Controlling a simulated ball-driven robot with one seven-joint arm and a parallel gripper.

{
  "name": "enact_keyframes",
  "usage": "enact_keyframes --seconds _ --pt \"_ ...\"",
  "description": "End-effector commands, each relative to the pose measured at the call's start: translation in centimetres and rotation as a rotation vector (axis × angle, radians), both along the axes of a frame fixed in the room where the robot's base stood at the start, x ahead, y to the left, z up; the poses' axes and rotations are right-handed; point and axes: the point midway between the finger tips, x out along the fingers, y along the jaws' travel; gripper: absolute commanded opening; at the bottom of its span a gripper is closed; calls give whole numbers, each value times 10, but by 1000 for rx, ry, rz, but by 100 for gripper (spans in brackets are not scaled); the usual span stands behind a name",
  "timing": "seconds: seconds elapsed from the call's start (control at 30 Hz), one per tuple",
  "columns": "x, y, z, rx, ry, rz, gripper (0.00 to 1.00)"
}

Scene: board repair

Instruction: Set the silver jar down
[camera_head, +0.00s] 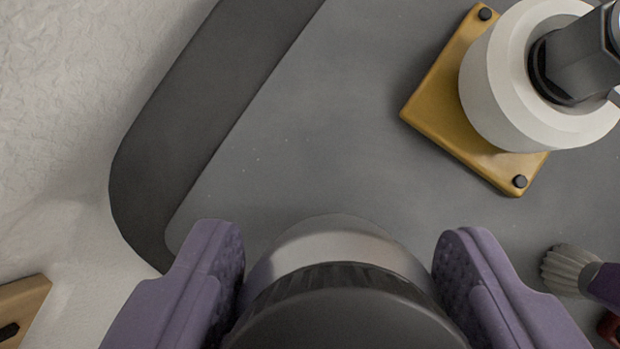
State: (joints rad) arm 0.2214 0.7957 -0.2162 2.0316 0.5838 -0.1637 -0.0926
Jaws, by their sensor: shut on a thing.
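The silver jar (340,250) with a black ribbed lid (345,310) is at the bottom middle of the view. My gripper (340,275) has its two purple padded fingers on either side of the jar and is shut on it. The jar's top faces me, and its lower part is hidden under the lid. Below it is a grey mat (330,130) with a darker border. I cannot tell whether the jar touches the mat or hangs above it.
A yellow square plate (440,105) with a white round part (500,85) and dark metal fitting stands at upper right. A brush (570,270) with a purple handle lies at lower right. A wooden piece (22,305) is at lower left. The mat's middle is clear.

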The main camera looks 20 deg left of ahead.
Motion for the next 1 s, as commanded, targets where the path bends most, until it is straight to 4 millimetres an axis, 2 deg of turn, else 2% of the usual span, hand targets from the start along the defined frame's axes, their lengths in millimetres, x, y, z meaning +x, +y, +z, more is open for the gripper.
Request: enact_keyframes --seconds 0.1,0.17,0.57,0.6,0.7,1.0 --pt "-1 1 -27 2 3 2 27" --pt "-1 0 -35 0 2 0 27" --pt "0 1 -40 -1 1 2 27" --pt "-1 1 -39 -1 1 2 69" --pt "-1 1 -38 -1 1 2 88" --pt "-1 1 -36 0 0 1 88"
